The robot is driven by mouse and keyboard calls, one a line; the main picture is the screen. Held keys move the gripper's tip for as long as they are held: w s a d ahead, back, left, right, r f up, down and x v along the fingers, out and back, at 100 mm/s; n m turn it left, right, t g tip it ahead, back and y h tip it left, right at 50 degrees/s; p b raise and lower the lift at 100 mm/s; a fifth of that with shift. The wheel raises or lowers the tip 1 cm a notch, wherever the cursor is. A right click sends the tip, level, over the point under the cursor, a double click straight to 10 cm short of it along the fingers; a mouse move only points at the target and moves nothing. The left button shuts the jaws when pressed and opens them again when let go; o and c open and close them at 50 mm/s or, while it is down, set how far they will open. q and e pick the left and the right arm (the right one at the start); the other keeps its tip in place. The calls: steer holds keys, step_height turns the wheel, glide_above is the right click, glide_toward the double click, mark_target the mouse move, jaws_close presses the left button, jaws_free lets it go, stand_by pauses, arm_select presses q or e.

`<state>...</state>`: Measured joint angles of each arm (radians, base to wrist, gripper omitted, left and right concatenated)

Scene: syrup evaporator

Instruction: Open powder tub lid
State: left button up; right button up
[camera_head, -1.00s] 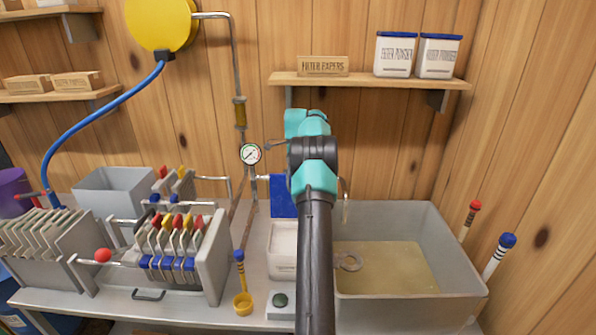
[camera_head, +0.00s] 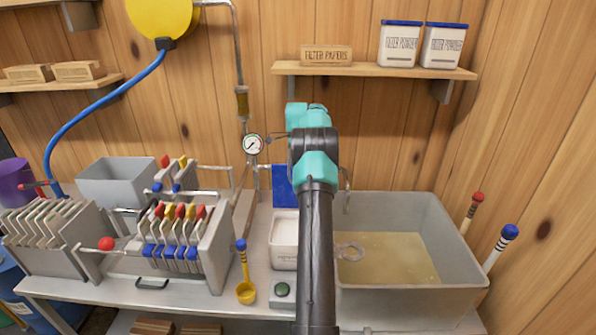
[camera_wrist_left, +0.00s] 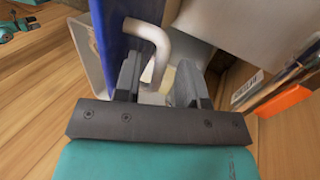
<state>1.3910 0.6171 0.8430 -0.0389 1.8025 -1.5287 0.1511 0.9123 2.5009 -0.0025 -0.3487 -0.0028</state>
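A white tub (camera_head: 284,228) stands on the bench, partly hidden behind my arm. A blue panel (camera_head: 284,187), apparently its lid, stands upright at its back edge. One arm rises from the bottom centre of the head view, and its gripper is hidden there. In the left wrist view my left gripper (camera_wrist_left: 158,82) has its fingers apart. A large blue panel (camera_wrist_left: 118,35) is close beside the left finger. A bent metal bar (camera_wrist_left: 155,42) shows between the fingers; I cannot tell whether they touch it. My right gripper is not seen.
A grey basin (camera_head: 462,262) of yellowish liquid is right of the arm. A filter press (camera_head: 218,250) and yellow scoop (camera_head: 245,292) are left. A shelf (camera_head: 375,71) above holds two blue-lidded white tubs (camera_head: 400,48). A pressure gauge (camera_head: 253,145) is near the arm.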

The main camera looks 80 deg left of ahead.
arm_select(q)
step_height(320, 180, up, 5)
steer(key=d+r, duration=0.1)
steer(key=d, duration=1.5)
steer(key=shift+s, duration=0.3)
stand_by(0.4)
